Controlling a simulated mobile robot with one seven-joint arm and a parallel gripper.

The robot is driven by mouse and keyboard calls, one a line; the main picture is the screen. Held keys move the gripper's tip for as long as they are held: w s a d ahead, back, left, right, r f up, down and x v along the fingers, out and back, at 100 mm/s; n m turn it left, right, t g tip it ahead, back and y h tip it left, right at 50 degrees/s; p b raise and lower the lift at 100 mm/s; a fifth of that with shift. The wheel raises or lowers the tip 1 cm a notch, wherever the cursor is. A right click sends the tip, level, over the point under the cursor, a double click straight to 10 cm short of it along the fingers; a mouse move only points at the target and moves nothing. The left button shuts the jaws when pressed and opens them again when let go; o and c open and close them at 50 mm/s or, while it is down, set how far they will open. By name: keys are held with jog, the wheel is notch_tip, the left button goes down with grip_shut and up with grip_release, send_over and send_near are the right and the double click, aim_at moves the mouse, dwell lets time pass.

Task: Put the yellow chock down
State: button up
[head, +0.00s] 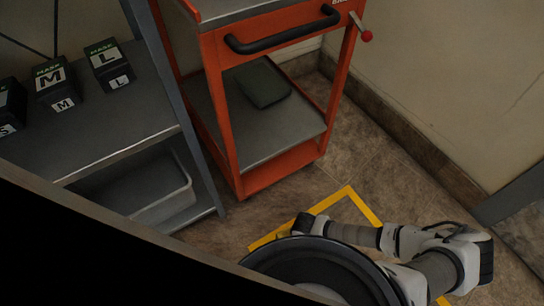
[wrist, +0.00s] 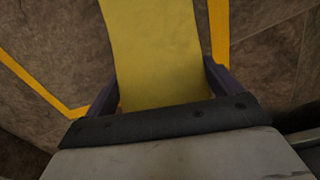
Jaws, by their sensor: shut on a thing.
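The yellow chock (wrist: 155,50) fills the middle of the wrist view. It lies between the two dark fingers of my gripper (wrist: 160,82), which is shut on it. Its far end runs out of the top of that view. In the head view my arm reaches low over the floor, and the hand end of it shows near the yellow floor marking. The chock is hard to make out there against the yellow lines. I cannot tell whether its underside touches the floor.
Yellow tape (head: 362,205) marks an area on the brown tiled floor. An orange trolley (head: 222,125) holds a dark green item (head: 263,84) on its lower shelf. At left, a grey rack (head: 135,120) carries mask boxes (head: 108,66) above a grey bin (head: 165,205). A wall stands at right.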

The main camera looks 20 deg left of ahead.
jog(key=w+r+m+p, duration=0.3)
jog(key=w+r+p, duration=0.3)
jog(key=r+p, duration=0.6)
jog(key=w+d+r+m+p, duration=0.1)
jog(key=w+r+m+p, duration=0.2)
jog(key=r+p, duration=1)
jog(key=w+r+m+p, duration=0.3)
jog(key=w+r+p, duration=0.6)
jog(key=r, duration=1.2)
jog(key=p, duration=0.3)
jog(key=shift+w+d+p, duration=0.2)
jog(key=shift+d+p, duration=0.15)
